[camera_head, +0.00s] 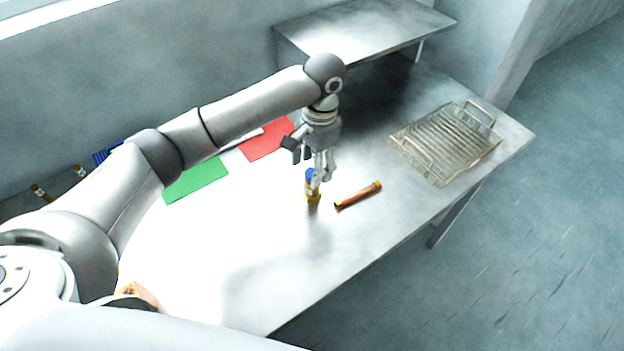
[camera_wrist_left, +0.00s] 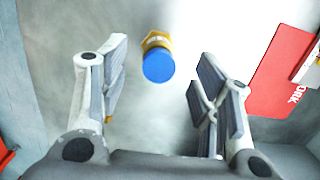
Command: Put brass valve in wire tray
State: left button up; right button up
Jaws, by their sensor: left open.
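The brass valve (camera_head: 312,196), a small yellow brass body with a blue top, stands on the metal table under my left gripper. In the left wrist view the blue top (camera_wrist_left: 158,66) shows ahead between the open fingers, with brass behind it and gaps on both sides. My left gripper (camera_head: 308,164) is open and empty, pointing down just above the valve; one finger partly overlaps it in the head view. The wire tray (camera_head: 448,142), a rectangular wire basket with raised end handles, sits at the table's right end. Nothing in it can be made out.
An orange-brown cylinder (camera_head: 358,195) lies right of the valve. A red sheet (camera_head: 267,140) and a green sheet (camera_head: 196,181) lie to the left. A raised metal shelf (camera_head: 365,25) stands at the back. The table's front (camera_head: 300,270) is clear.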

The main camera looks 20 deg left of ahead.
aim_at(310, 196)
pick_arm(q)
jog(key=shift+s+a+f, duration=0.1)
jog(key=shift+s+f, duration=0.05)
jog(key=shift+f, duration=0.7)
notch_tip(310, 196, down, 4)
jog(key=shift+f+p, duration=0.15)
jog(key=shift+p, duration=0.7)
jog(key=shift+f, duration=0.4)
jog(key=shift+a+f, duration=0.1)
jog(key=shift+f, duration=0.05)
jog(key=shift+c, duration=2)
jog(key=c, duration=0.5)
grip_shut()
pick_arm(e)
jog(key=shift+w+a+r, duration=0.2)
jog(key=shift+w+r, duration=0.75)
jog(key=shift+r, duration=0.1)
